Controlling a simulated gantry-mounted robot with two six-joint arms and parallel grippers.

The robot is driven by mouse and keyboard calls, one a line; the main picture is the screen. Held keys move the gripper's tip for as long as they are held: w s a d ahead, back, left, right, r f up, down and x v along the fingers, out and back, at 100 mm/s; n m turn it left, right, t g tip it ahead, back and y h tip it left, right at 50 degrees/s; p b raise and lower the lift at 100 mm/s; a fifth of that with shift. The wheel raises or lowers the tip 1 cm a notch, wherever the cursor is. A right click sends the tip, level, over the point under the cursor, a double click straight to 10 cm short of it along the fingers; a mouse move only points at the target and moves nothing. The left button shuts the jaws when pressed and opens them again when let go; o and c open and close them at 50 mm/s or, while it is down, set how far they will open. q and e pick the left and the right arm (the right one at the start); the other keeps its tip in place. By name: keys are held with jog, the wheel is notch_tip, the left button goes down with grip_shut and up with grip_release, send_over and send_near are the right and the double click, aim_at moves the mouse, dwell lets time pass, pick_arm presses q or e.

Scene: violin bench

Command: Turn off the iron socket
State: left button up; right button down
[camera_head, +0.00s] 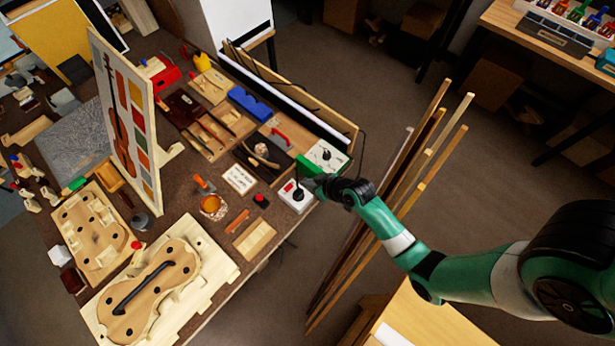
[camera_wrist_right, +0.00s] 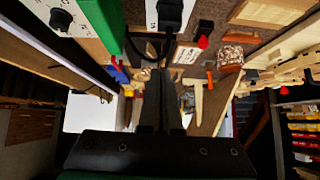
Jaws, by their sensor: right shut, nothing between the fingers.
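The iron socket (camera_head: 289,203) is a small white box at the right edge of the bench. It has a red switch (camera_head: 287,187) on its left part and a black plug (camera_head: 298,194) on top. My right gripper (camera_head: 310,184) is shut and empty, close to the right side of the socket; I cannot tell whether it touches. In the right wrist view the shut black fingers (camera_wrist_right: 158,74) point towards the socket (camera_wrist_right: 152,14), whose black plug (camera_wrist_right: 170,13) shows at the top edge. The red switch cannot be made out there. My left gripper is out of view.
A green box with a white dial panel (camera_head: 323,157) stands just behind the socket, close to my right gripper. A black block with a red button (camera_head: 261,200) and an amber jar (camera_head: 213,206) are to its left. Upright wooden strips (camera_head: 400,190) stand beside my right arm.

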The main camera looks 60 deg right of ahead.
jog(key=b, duration=0.6)
send_over(291, 191)
jog(key=shift+y, duration=0.4)
notch_tip(291, 191, down, 7)
jog(key=shift+s+d+r, duration=0.1)
jog(key=shift+s, duration=0.05)
jog(key=shift+w+a+f+m+b, duration=0.15)
jog(key=shift+f+b, duration=0.1)
jog(key=shift+f, duration=0.75)
jog(key=shift+w+a+f+m+b, duration=0.15)
jog(key=shift+f+b, duration=0.1)
jog(key=shift+f, duration=0.7)
jog(key=shift+s+d, duration=0.1)
